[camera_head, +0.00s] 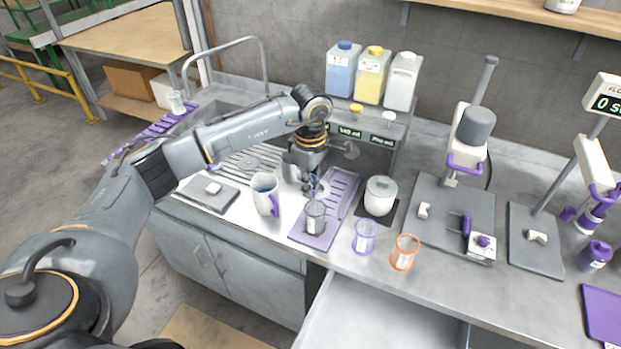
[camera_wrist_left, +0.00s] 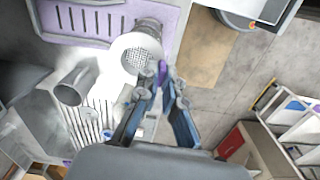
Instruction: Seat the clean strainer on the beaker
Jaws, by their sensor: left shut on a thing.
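The strainer (camera_wrist_left: 138,60) shows in the left wrist view as a white ring with a mesh centre and a purple handle (camera_wrist_left: 162,72). My left gripper (camera_head: 312,187) is shut on that handle; its fingertips also show in the left wrist view (camera_wrist_left: 165,92). The clear beaker (camera_head: 315,218) with dark markings stands upright on the purple mat (camera_head: 318,241). In the head view the strainer is small and partly hidden by the gripper, just behind the beaker's rim. In the left wrist view it overlaps part of the beaker (camera_wrist_left: 149,25). The height between them is unclear. My right gripper is not in view.
A white jug (camera_head: 265,194) with a purple handle stands close left of the beaker. A metal cup (camera_wrist_left: 75,87) stands behind the gripper. A drawer (camera_head: 385,315) is open below.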

